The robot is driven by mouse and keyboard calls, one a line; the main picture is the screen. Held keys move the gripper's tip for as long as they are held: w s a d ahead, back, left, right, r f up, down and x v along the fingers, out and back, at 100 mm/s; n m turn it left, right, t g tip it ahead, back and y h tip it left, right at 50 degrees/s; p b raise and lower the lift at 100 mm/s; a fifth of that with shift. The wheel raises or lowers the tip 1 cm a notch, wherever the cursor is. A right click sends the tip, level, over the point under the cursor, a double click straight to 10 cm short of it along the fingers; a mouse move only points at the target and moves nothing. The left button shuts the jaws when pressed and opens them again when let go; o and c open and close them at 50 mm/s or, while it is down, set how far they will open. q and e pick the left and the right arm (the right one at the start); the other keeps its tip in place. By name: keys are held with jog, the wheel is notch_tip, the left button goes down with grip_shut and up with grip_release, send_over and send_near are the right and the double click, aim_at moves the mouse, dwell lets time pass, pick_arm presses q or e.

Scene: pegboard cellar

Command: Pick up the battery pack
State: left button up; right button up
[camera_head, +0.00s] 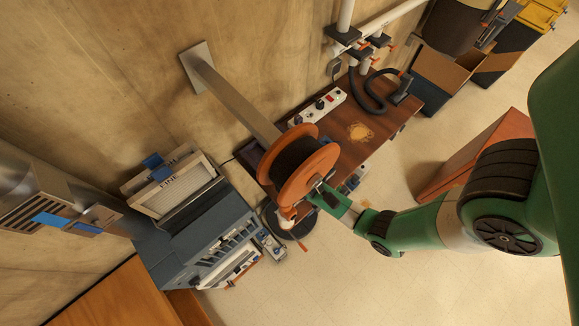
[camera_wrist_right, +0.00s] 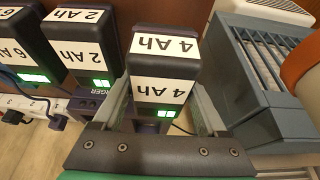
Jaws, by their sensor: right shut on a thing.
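A dark battery pack (camera_wrist_right: 163,88) with white "4 Ah" labels stands between the fingers of my right gripper (camera_wrist_right: 163,108) in the right wrist view. The fingers are shut on its two sides. Green lights show near its lower end. I cannot tell whether it still touches the charger below. In the head view my right gripper (camera_head: 319,190) is beside an orange cable reel (camera_head: 308,170), and the pack cannot be made out there. My left gripper is in neither view.
A "2 Ah" pack (camera_wrist_right: 82,45) and a "6 Ah" pack (camera_wrist_right: 18,50) stand close on the left. A blue-grey slotted case (camera_wrist_right: 258,85) is close on the right. A power strip (camera_head: 318,107) lies on the brown bench (camera_head: 385,125). Open floor lies below my right arm.

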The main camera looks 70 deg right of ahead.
jog(key=s+r+p, duration=0.3)
jog(key=r+p, duration=0.1)
jog(key=r, duration=0.1)
jog(key=s+r+p, duration=0.2)
jog(key=shift+s+a+r, duration=0.2)
jog(key=shift+s, duration=0.1)
jog(key=s+r+p, duration=0.1)
jog(key=s+r, duration=0.1)
jog(key=s, duration=0.6)
jog(key=shift+s+a+r, duration=0.15)
jog(key=shift+a, duration=0.15)
